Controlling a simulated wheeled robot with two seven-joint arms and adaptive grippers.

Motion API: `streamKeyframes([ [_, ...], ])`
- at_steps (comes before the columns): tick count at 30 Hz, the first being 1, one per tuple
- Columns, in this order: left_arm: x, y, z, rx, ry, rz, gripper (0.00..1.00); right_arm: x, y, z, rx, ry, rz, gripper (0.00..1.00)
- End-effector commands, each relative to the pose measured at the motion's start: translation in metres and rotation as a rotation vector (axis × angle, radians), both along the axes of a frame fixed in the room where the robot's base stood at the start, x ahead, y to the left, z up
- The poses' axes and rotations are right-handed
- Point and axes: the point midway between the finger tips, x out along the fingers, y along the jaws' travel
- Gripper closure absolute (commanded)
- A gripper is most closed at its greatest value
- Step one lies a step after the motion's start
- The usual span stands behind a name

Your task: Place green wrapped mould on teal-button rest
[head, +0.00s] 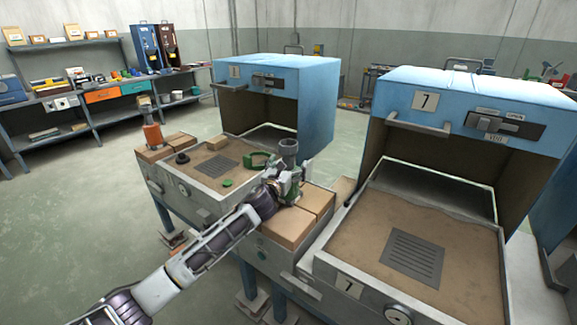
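The green wrapped mould (288,149) shows as a grey cup-like top above my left gripper, with bits of green wrap around the fingers. My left gripper (284,183) is around the mould's body and appears shut on it; the fingers hide much of the wrap. The mould is upright, at the back edge of the tan brick rest (290,225) between the two ovens. A teal button (262,254) is on the grey front below these bricks. I cannot tell whether the mould's base touches the bricks. My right gripper is not in view.
An orange wrapped mould (153,134) stands on bricks at the far left. The left sand bed (205,160) holds a green curved piece (257,160), a dark ring (182,158) and a grate. Blue oven 7 (470,105) stands open at right over an empty sand bed (350,235).

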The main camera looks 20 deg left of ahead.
Motion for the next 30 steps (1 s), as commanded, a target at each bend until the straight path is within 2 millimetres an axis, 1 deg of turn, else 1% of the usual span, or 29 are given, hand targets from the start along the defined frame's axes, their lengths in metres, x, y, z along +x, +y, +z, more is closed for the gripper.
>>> streamKeyframes([
  [14,-0.002,0.000,0.002,0.000,0.001,0.001,0.04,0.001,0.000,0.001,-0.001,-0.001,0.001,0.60],
  [20,-0.014,0.002,0.002,0.000,0.001,0.001,0.04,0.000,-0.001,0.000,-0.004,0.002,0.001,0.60],
  [30,-0.047,0.004,0.002,0.000,0.001,0.000,0.04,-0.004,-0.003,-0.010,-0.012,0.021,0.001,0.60],
])
